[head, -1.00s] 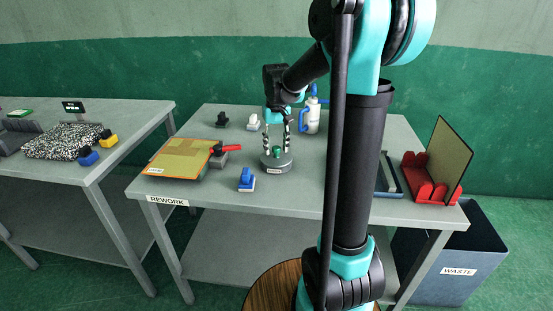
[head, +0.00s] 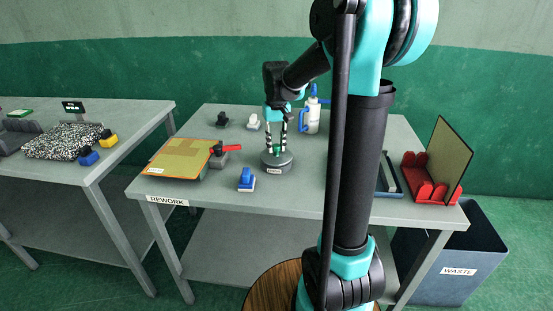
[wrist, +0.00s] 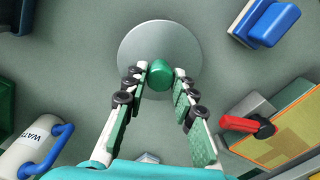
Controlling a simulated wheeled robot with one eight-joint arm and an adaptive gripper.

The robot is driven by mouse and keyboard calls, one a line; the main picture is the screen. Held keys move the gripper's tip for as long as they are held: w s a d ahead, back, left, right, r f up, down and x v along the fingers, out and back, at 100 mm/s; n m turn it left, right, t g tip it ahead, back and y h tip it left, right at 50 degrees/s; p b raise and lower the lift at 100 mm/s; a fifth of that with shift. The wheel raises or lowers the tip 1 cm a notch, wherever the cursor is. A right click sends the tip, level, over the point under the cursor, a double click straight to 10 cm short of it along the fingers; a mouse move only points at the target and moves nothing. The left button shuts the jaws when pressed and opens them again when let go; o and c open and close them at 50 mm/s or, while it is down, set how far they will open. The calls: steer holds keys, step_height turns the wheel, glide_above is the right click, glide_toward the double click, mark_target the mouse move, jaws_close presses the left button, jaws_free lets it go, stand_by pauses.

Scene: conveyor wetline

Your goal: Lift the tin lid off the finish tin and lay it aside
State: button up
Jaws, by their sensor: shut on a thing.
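The finish tin (head: 272,169) is a low, round grey tin with a white label, standing on the rework table. The tin lid (head: 284,158) is a grey disc with a green knob (wrist: 160,75), and it sits on the tin. It fills the upper middle of the wrist view (wrist: 150,38). My gripper (head: 279,150) points down over the lid, and its fingers are shut on the green knob. In the wrist view my gripper (wrist: 161,82) has its fingertips on either side of the knob. Whether the lid has parted from the tin cannot be told.
A blue-handled block (head: 246,180) stands in front of the tin. A yellow panel with a red clamp (head: 180,158) lies to the left. A white bottle with a blue handle (head: 312,118) stands behind. A red rack (head: 430,185) is at right. Bare table lies right of the tin.

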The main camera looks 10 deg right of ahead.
steer(key=shift+r, duration=1.15)
steer(key=o, duration=0.5)
jaws_close()
steer(key=shift+s, duration=0.1)
